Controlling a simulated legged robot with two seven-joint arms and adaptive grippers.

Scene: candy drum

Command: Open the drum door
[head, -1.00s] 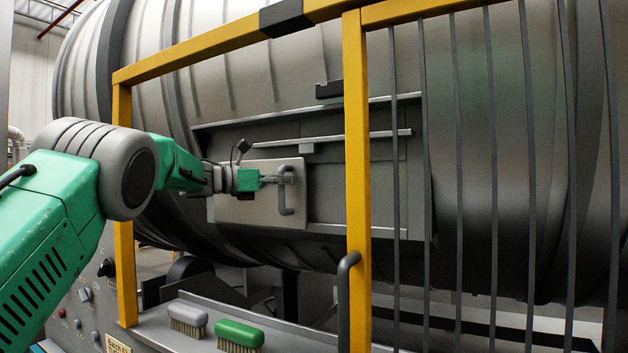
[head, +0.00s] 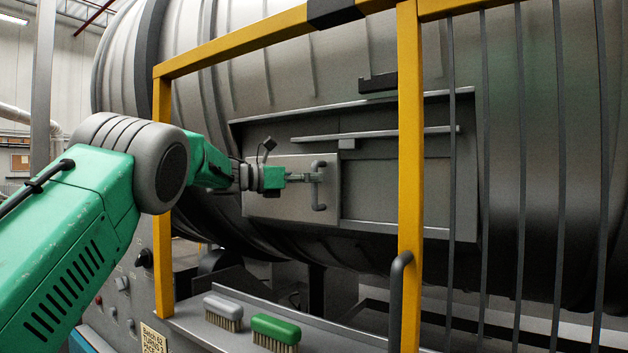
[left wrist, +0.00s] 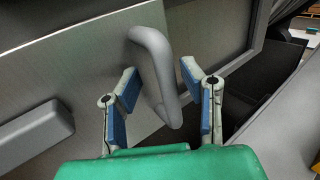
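The drum door (head: 268,212) is a flat grey panel on the side of the big metal drum (head: 290,75), at the left end of a framed recess. It carries a grey bar handle (head: 319,194) near its right edge. My left gripper (head: 306,177) reaches in from the left in front of the door, at the handle. In the left wrist view my left gripper (left wrist: 163,108) is open. Its blue-padded fingers stand either side of the handle (left wrist: 160,75), with gaps showing. The door panel (left wrist: 75,75) lies behind. My right gripper is not in view.
A yellow guard frame (head: 411,180) stands before the drum, with dark vertical bars (head: 520,180) to the right. My left arm passes the frame's left post (head: 163,240). A grey brush (head: 223,312) and a green brush (head: 275,331) rest on the ledge below.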

